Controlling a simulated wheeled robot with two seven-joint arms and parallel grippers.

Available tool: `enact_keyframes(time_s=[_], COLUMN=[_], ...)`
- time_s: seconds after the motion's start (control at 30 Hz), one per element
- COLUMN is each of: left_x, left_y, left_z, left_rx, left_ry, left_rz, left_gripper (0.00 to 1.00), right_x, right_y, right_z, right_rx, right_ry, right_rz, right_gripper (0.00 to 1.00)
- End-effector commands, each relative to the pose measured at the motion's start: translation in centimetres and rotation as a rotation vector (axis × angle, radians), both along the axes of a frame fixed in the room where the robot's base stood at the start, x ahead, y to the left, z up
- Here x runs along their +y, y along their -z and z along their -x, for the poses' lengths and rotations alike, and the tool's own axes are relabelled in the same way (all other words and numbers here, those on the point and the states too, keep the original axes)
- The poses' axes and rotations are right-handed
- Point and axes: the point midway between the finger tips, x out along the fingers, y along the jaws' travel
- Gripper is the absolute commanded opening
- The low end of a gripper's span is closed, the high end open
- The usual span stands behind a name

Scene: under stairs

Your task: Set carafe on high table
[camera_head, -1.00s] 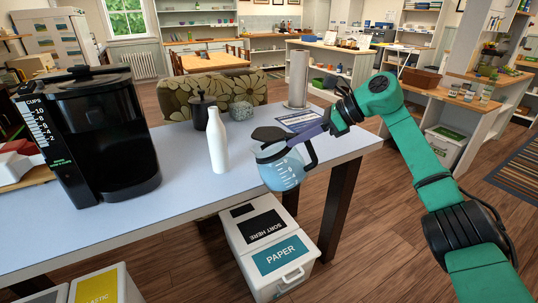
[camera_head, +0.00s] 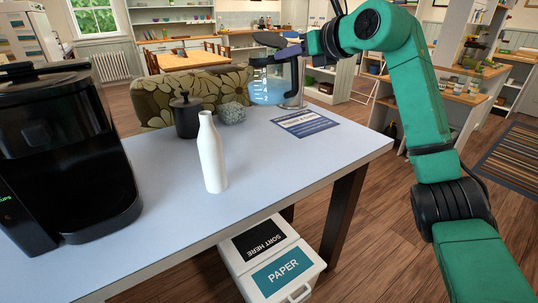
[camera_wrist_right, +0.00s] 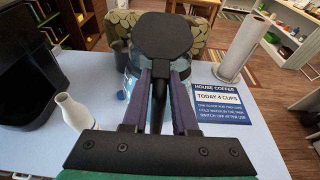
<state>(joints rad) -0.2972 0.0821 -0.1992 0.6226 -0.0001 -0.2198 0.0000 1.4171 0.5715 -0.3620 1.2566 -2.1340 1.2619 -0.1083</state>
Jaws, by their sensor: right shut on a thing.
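The carafe (camera_head: 267,88), clear blue-tinted with white marks and a dark lid, appears upright toward the far right of the pale table (camera_head: 270,165) in the head view. The base seems raised above the tabletop, but its exact height is hard to tell. My right gripper (camera_head: 288,52) is shut on its handle. In the right wrist view the purple fingers (camera_wrist_right: 160,100) flank the black handle, and the black lid (camera_wrist_right: 163,36) hides most of the carafe body. My left gripper is not in view.
A black coffee maker (camera_head: 66,150) stands at the left. A House Coffee sign (camera_wrist_right: 223,98) lies near a paper-towel roll (camera_wrist_right: 243,45). The front-right tabletop is clear.

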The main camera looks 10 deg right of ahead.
Motion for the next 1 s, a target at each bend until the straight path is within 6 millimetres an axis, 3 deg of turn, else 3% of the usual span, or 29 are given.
enact_keyframes(time_s=[0.03, 0.1, 0.23, 0.33, 0.8, 1.0], left_x=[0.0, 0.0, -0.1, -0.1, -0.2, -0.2], left_y=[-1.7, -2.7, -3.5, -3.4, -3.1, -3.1], left_z=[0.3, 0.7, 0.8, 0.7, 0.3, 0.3], left_rx=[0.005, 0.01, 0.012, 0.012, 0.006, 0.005], left_ry=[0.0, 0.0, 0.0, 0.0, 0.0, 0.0], left_rz=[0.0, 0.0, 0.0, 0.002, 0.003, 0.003], left_gripper=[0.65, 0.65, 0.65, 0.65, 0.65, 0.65], right_x=[0.2, 0.2, 0.1, 0.1, 0.1, 0.1], right_y=[-1.0, -1.0, -0.7, 0.5, 13.4, 16.2], right_z=[0.0, 0.1, 0.5, 0.5, 0.5, 0.5], right_rx=[-0.029, -0.068, -0.119, -0.131, -0.128, -0.132], right_ry=[-0.003, 0.0, 0.007, 0.012, 0.012, 0.011], right_rz=[-0.013, -0.029, -0.049, -0.054, -0.056, -0.056], right_gripper=[0.0, 0.0, 0.0, 0.0, 0.0, 0.0])
